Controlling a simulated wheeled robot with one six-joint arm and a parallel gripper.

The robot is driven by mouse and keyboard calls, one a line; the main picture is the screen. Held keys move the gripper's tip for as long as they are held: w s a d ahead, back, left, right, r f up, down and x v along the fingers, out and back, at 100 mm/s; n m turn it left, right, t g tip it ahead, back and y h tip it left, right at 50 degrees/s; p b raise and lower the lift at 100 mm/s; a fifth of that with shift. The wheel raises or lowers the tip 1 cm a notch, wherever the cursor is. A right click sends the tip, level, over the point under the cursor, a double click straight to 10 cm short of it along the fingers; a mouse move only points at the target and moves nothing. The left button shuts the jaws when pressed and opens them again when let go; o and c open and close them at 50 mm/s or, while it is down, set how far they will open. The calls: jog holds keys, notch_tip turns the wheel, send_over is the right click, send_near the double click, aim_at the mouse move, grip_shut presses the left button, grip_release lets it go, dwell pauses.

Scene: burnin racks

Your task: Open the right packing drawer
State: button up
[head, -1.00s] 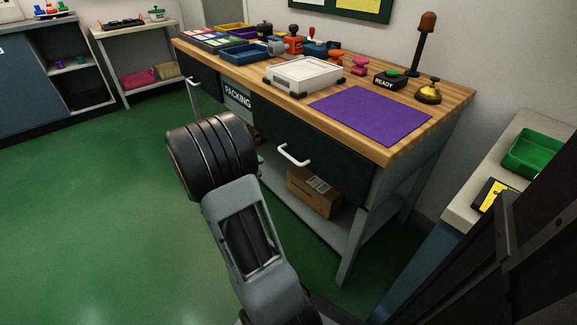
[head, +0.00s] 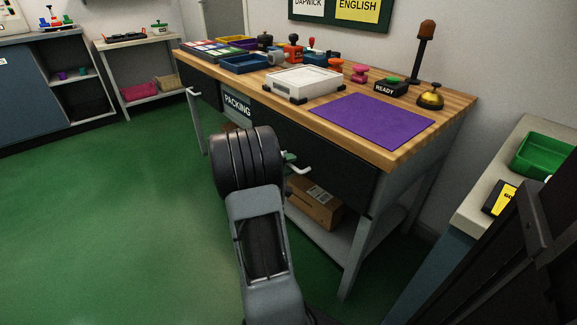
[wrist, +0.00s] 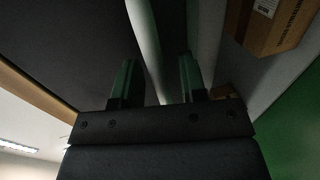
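The right packing drawer (head: 340,172) is a dark front under the right part of the wooden bench, and it looks shut. Its white bar handle (head: 303,171) is partly hidden behind my gripper (head: 290,158). In the wrist view the handle (wrist: 145,40) runs as a pale bar between the two fingers of my gripper (wrist: 157,82). The fingers are apart, with gaps showing beside the bar, so my gripper looks open around the handle and not closed on it.
The bench top (head: 455,108) holds a purple mat (head: 372,122), a white tray-like device (head: 303,82) and a bell (head: 430,96). A cardboard box (head: 314,205) sits on the shelf below the drawer. Green floor (head: 110,220) is clear at left.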

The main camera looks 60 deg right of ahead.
jog(key=shift+d, duration=0.1)
jog(key=shift+c, duration=0.4)
grip_shut()
